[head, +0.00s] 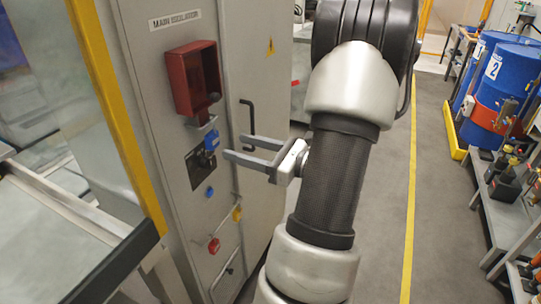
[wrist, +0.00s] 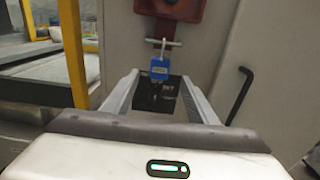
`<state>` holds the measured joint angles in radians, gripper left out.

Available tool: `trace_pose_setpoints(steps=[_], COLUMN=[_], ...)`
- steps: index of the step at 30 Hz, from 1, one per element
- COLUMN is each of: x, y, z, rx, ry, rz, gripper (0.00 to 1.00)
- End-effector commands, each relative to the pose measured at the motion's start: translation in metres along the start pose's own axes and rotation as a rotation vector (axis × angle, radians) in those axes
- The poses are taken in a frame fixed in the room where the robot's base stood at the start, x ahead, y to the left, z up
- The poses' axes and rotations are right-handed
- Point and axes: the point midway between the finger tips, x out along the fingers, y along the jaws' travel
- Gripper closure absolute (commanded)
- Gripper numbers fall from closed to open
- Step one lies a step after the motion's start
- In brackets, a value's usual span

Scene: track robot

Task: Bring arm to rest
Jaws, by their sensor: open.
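My gripper (head: 255,153) is open and empty. Its two grey fingers point left toward the grey cabinet front (head: 160,75) in the head view. In the wrist view the open fingers (wrist: 155,95) frame a blue padlock (wrist: 159,68) that hangs on the cabinet below a red box. The padlock also shows in the head view (head: 211,141), just beyond the fingertips. A dark switch plate (head: 200,165) sits behind and below it, partly hidden. My arm fills the middle of the head view.
The red box (head: 194,80) sticks out from the cabinet above the padlock. A black door handle (head: 248,122) is right of it. A yellow-framed glass guard (head: 110,90) stands at left. Blue drums (head: 500,85) and a bench (head: 510,205) stand at right. The grey floor between is clear.

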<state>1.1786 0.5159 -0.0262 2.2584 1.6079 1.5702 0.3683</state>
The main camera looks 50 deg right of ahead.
Motion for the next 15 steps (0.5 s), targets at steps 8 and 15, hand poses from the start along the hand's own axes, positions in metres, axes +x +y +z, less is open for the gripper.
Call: trace_pose_setpoints(steps=[8,15], x=[-0.060,-0.080], y=[-0.001,0.000], z=[0.000,0.000], rx=[0.000,0.000], ry=[0.000,-0.001], rz=[-0.003,0.000], gripper=[0.47,0.47])
